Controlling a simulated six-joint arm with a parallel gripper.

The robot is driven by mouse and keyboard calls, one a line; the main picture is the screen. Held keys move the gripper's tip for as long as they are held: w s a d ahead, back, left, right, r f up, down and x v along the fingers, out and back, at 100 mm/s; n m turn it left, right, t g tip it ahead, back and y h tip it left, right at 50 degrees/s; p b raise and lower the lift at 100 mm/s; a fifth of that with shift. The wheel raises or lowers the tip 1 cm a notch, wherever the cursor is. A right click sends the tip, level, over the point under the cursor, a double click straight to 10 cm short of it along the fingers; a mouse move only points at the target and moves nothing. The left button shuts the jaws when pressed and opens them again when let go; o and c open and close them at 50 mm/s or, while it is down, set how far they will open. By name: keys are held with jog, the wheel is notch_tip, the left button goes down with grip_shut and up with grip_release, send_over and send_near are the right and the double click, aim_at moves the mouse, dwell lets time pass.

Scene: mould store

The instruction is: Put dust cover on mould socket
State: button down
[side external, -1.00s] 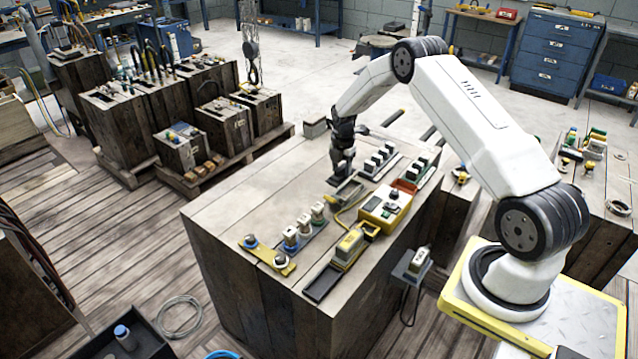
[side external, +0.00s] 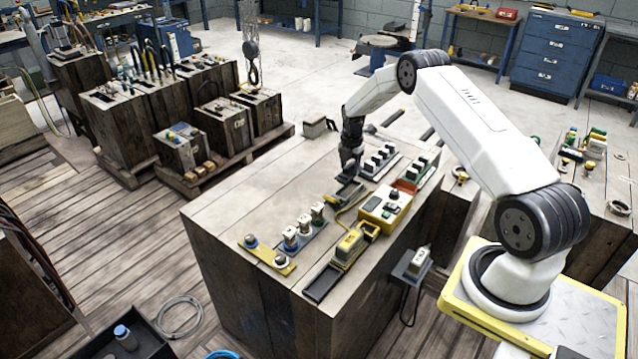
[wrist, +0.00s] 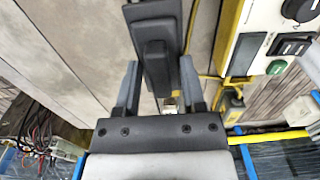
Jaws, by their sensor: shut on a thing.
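My gripper (wrist: 160,88) has its two fingers on either side of a dark grey oblong piece with a raised bar, seemingly the dust cover (wrist: 154,55). It is shut on this piece. The piece runs from between the fingers to the top of the wrist view. In the side view my gripper (side external: 349,174) is low over the far middle of the bench, with dark shapes directly below it. I cannot tell the mould socket apart there, nor whether the cover touches it.
A yellow-edged control box (side external: 384,208) stands close to the right of my gripper, with a yellow cable (wrist: 190,30) beside the cover. Racks of connectors (side external: 378,160) stand behind it. A yellow connector (side external: 349,246) and a row of plugs (side external: 304,228) are nearer. The bench's left part is clear.

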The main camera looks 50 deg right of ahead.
jog(key=shift+f, duration=1.95)
jog(key=shift+f, duration=0.95)
dwell(0.9)
grip_release()
dwell(0.5)
jog(key=shift+r, duration=0.2)
jog(key=shift+r, duration=3.6)
